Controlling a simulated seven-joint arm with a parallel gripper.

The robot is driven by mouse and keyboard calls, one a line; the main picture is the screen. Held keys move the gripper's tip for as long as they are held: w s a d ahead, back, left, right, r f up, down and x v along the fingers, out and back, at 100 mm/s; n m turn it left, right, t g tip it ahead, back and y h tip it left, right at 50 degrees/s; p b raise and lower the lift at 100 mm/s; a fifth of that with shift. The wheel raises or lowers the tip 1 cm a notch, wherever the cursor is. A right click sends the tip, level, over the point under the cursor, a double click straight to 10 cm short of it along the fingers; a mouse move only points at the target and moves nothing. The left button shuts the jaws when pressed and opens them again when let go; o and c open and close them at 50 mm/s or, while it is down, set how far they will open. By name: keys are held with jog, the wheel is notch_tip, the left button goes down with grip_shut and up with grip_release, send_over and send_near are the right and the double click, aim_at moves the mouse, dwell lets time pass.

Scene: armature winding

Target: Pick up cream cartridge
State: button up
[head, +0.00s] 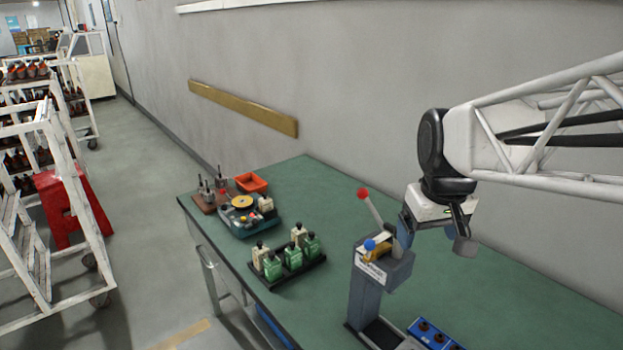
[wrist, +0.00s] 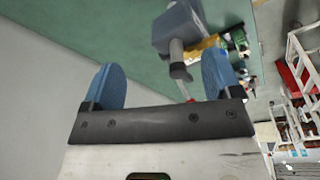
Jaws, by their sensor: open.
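Cream cartridges with dark caps stand upright in the black tray (head: 287,279) on the green bench: one at its left (head: 258,256) and one at its back (head: 299,234). Green cartridges (head: 293,258) stand beside them. Another cream cartridge (head: 266,205) sits at the round-topped device (head: 243,226) behind the tray. My gripper (head: 437,240) is at the right, above the bench and near the grey post machine, well apart from the cartridges. In the wrist view its blue fingers (wrist: 160,84) are spread with nothing gripped. Small green shapes (wrist: 237,41) show beyond the right finger; cream ones cannot be made out there.
The grey post machine (head: 368,290), with a red-knobbed lever (head: 371,207), stands between my gripper and the tray. A blue rack (head: 432,335) is at the front right. An orange bin (head: 251,183) is at the back. Bench space right of the tray is clear.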

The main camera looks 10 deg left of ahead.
jog(key=w+a+r+n, duration=0.15)
jog(key=w+a, duration=0.25)
jog(key=w, duration=0.5)
jog(key=w+a+n, duration=0.3)
jog(key=w+a, duration=0.1)
jog(key=w, duration=0.5)
jog(key=n+g, duration=0.2)
jog(key=n, duration=0.8)
send_over(265, 197)
jog(key=f, duration=2.2)
jog(key=shift+w+d, duration=0.2)
jog(key=shift+w, duration=0.15)
jog(key=shift+a+f, duration=0.2)
jog(key=shift+a, duration=0.05)
jog(key=shift+f, duration=1.25)
jog(key=shift+f, duration=0.1)
jog(key=shift+w+a+f, duration=0.1)
jog(key=shift+a+f, duration=0.05)
jog(key=shift+f, duration=2.4)
